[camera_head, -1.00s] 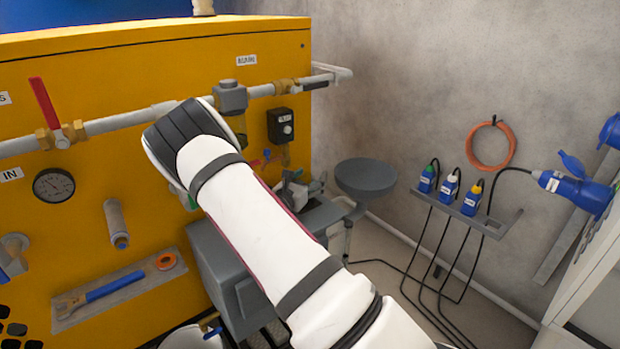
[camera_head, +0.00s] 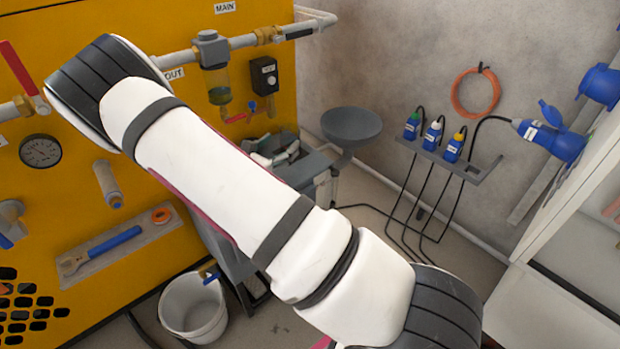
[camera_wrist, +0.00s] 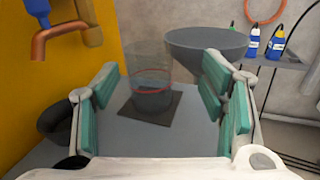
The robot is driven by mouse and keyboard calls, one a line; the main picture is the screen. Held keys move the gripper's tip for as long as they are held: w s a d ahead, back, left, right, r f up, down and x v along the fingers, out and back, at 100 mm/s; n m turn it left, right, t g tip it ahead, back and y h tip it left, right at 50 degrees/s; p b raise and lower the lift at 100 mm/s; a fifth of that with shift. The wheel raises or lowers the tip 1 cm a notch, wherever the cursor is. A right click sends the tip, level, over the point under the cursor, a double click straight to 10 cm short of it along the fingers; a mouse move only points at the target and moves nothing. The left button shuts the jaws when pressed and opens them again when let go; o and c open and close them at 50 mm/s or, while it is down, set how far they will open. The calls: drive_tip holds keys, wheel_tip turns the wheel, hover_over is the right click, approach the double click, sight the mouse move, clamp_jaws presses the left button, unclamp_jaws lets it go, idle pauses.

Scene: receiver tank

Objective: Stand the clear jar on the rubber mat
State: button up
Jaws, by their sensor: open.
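The clear jar (camera_wrist: 150,62) stands upright on the dark square rubber mat (camera_wrist: 127,111) in the wrist view. A thin red line runs round its lower part. The mat lies on a grey bench top (camera_wrist: 195,140). My gripper (camera_wrist: 161,84) is open, with its teal-padded fingers to the left and right of the jar. Gaps show between the pads and the glass. In the head view my gripper (camera_head: 274,152) shows small beyond my arm, low over the bench. I cannot make out the jar or the mat there.
A yellow panel with pipes and a filter bowl (camera_head: 218,85) rises behind the bench. A copper spout (camera_wrist: 60,38) hangs at the wrist view's upper left.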

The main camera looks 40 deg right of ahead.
drive_tip(key=s+r+m+g+y, duration=0.3)
drive_tip(key=s+r+m+g, duration=0.2)
drive_tip(key=s+r+m, duration=0.45)
drive_tip(key=s+r+m+g+y, duration=0.3)
drive_tip(key=s+r+m+g, duration=0.25)
drive_tip(key=s, duration=0.75)
drive_tip(key=s+a+r+m+t+y, duration=0.2)
drive_tip(key=s+a+y, duration=0.3)
drive_tip(key=s+a, duration=0.4)
drive_tip(key=s+a+r+m+t+y, duration=0.2)
drive_tip(key=s+a+m+y, duration=0.3)
drive_tip(key=s+a, duration=0.4)
drive_tip(key=shift+s+a+y, duration=0.3)
drive_tip(key=shift+s, duration=0.6)
wheel_tip(320, 180, up, 33)
drive_tip(key=t+p, duration=0.4)
drive_tip(key=p, duration=2.7)
drive_tip(key=shift+d+r+p, duration=0.2)
drive_tip(key=shift+d+p, duration=0.05)
drive_tip(key=shift+p, duration=0.05)
